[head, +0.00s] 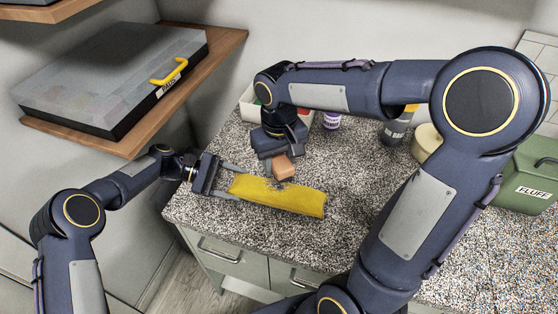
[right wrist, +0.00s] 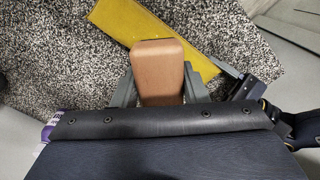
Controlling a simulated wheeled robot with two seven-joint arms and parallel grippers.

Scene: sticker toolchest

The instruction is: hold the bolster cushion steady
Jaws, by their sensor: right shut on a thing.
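The bolster cushion (head: 280,195) is a long yellow piece lying on the speckled counter; it also shows in the right wrist view (right wrist: 150,30). My left gripper (head: 236,183) has one finger along each long side of the cushion's left end, shut on it. My right gripper (head: 277,163) is shut on a copper-brown block (head: 283,168), just behind the cushion. In the right wrist view the block (right wrist: 158,70) sits between the two grey fingers and covers part of the cushion. I cannot tell whether the block touches the cushion.
The speckled counter (head: 350,185) is clear right of the cushion. A dark bottle (head: 395,132), a purple-labelled jar (head: 332,121), a pale round tub (head: 427,142) and a green box (head: 530,175) stand behind. A grey case (head: 115,75) lies on a wooden shelf at the left.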

